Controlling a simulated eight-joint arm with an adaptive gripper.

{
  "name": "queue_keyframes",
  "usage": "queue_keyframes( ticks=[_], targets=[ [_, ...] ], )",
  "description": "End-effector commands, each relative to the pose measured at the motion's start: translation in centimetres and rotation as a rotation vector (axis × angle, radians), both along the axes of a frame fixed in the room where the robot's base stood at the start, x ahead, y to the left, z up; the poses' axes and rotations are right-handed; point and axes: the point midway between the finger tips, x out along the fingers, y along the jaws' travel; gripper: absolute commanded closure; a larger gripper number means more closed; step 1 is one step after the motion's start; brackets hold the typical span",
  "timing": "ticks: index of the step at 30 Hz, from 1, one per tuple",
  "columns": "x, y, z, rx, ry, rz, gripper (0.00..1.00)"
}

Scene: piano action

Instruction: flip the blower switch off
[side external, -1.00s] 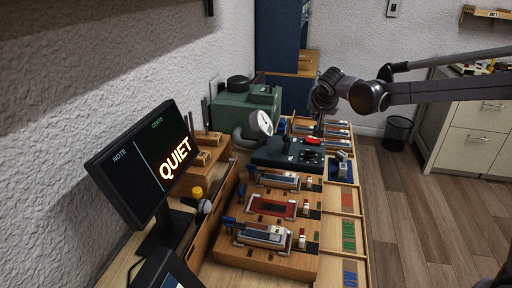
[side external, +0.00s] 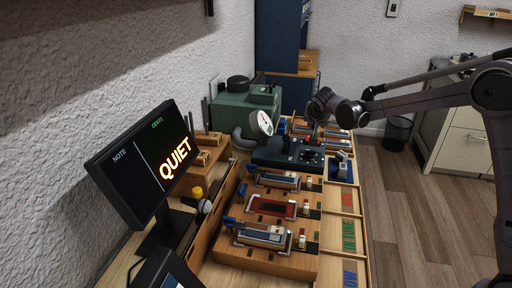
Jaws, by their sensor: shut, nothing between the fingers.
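The dark control box (side external: 276,155) sits on the bench beside the green machine (side external: 243,112), with a round white gauge (side external: 262,123) at its left. Its top carries black knobs and a small switch (side external: 311,141) near the back right, which shows only a little dull red. I cannot make out the switch's tilt for certain. My gripper (side external: 314,130) points down just above the back of the box, close to the switch. Its fingers are shut and empty; they are small and dark here, and I cannot tell whether they touch the switch.
Wooden fixtures with reed-like parts (side external: 265,236) fill the near bench. The monitor (side external: 145,165) reading QUIET stands at the left. Sorting trays (side external: 348,235) line the right edge. More parts lie behind the box. The floor to the right is open.

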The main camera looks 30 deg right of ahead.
Motion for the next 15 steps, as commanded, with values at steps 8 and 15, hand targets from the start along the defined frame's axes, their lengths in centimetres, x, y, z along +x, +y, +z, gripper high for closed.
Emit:
queue_keyframes(
  ticks=[8,15],
  targets=[
    [0.3,0.3,-3.4,-0.001,0.0,0.001,1.0],
    [0.3,0.3,-4.0,-0.001,0.0,0.001,1.0]
  ],
)
